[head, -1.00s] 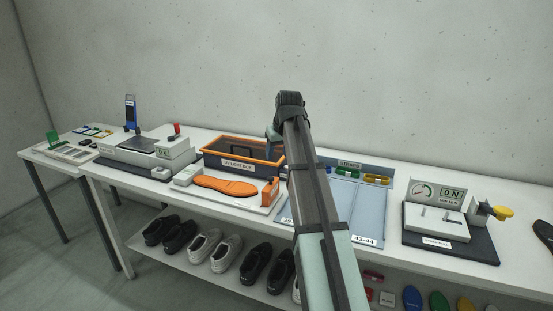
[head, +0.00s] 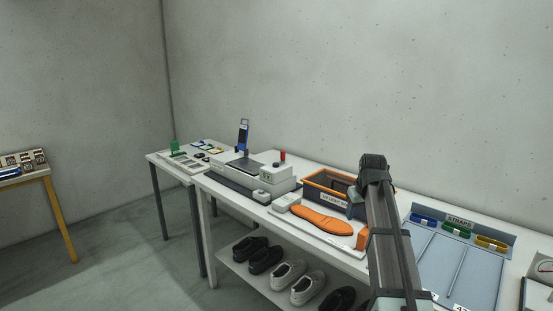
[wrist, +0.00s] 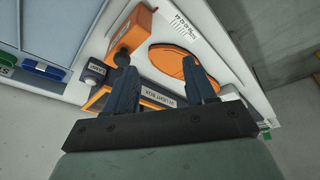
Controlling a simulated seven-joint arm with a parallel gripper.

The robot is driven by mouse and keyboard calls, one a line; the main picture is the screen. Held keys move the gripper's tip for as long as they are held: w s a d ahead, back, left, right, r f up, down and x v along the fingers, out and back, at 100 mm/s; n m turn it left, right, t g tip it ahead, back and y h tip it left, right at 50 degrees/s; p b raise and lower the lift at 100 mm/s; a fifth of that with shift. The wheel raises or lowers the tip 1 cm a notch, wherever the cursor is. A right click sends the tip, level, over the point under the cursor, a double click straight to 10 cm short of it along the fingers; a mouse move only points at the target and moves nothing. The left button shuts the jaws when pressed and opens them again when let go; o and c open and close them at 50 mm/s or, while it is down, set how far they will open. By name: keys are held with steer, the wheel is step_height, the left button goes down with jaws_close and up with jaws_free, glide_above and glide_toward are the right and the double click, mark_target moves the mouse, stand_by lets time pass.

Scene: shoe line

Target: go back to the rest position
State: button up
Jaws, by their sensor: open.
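My gripper (wrist: 165,85) shows in the wrist view with its two dark fingers apart and nothing between them. It is over the bench near the UV light box and the orange insole. In the head view my arm rises from the lower right and hides the gripper's fingers. The orange insole (head: 322,219) lies on its white board; it also shows in the wrist view (wrist: 168,62). The UV light box (head: 327,184), dark with an orange rim, stands just behind the insole, partly covered by my arm.
The straps tray (head: 426,253) with blue, green and yellow holders is right of my arm. A grey machine with a red knob (head: 283,156) stands left. Pairs of shoes (head: 287,273) sit on the lower shelf. A yellow-legged table (head: 60,213) is far left. Floor between is clear.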

steer(key=s+a+f+n+g, duration=0.1)
steer(key=a+f+n, duration=0.3)
steer(key=a+f, duration=1.1)
steer(key=s+a+f+n+g, duration=0.1)
steer(key=s+f, duration=0.2)
steer(key=f, duration=0.5)
steer(key=s+a+f+g, duration=0.1)
steer(key=s+a+f, duration=0.1)
steer(key=s+f, duration=0.35)
steer(key=s+d+f+m+g, duration=0.2)
steer(key=s+f, duration=0.8)
steer(key=f, duration=0.2)
steer(key=s+d+f+m+g, duration=0.1)
steer(key=s+d+f+g, duration=0.1)
steer(key=s+f, duration=0.85)
steer(key=s+f+m+g, duration=0.1)
steer(key=s+f, duration=0.2)
steer(key=s, duration=0.5)
steer(key=s+d+f+m+g, duration=0.1)
steer(key=s+f, duration=0.2)
steer(key=s, duration=0.6)
steer(key=s+f+m+g, duration=0.1)
steer(key=s+f, duration=0.3)
steer(key=s, duration=0.4)
steer(key=shift+s+d+m+g, duration=0.2)
steer(key=shift+d+m+g, duration=0.15)
steer(key=shift+m+g, duration=0.05)
